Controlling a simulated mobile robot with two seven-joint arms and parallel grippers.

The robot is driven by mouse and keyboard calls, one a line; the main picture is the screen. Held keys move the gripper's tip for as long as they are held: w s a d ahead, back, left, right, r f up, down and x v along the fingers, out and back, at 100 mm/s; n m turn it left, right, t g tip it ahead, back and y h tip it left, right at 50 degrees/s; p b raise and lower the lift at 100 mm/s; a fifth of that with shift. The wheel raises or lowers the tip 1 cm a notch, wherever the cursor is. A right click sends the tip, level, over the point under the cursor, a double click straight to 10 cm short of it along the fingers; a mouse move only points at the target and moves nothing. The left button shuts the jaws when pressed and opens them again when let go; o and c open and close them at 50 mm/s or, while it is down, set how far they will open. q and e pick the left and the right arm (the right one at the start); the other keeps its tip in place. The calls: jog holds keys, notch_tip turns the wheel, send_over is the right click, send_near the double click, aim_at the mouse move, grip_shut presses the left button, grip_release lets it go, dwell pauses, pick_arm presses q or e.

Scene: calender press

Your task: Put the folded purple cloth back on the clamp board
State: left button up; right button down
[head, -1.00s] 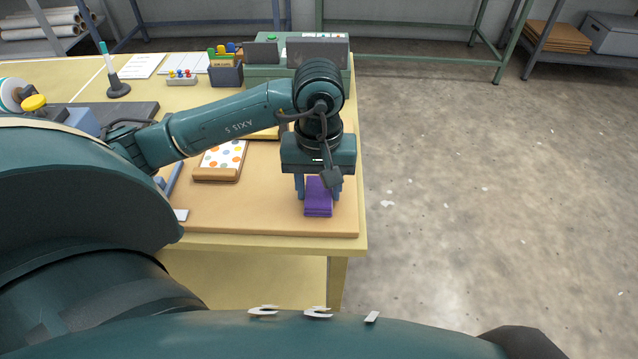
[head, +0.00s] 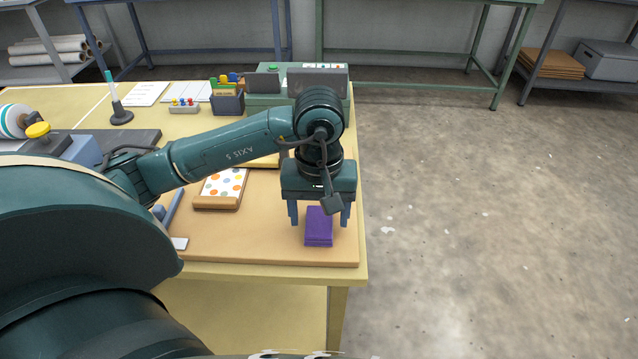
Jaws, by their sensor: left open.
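The folded purple cloth (head: 319,227) lies at the right front part of a large tan board (head: 230,245) on the table. My left gripper (head: 319,213) is open just above and around the cloth, pointing down, with one blue finger to each side and gaps between. The gripper and a cable hide the cloth's far end. I cannot tell for sure whether this tan board is the clamp board. My right gripper is not in view.
A small wooden board (head: 218,203) with a dotted cloth (head: 222,184) lies left of the gripper. A green machine (head: 266,100), a pen holder (head: 228,103) and a stand (head: 120,114) are behind. The table's right edge is close to the cloth; bare floor lies beyond.

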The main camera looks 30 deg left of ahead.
aim_at(319, 222)
pick_arm(q)
notch_tip(319, 222, up, 11)
jog(key=p, duration=0.1)
jog(key=shift+r, duration=0.2)
dwell(0.5)
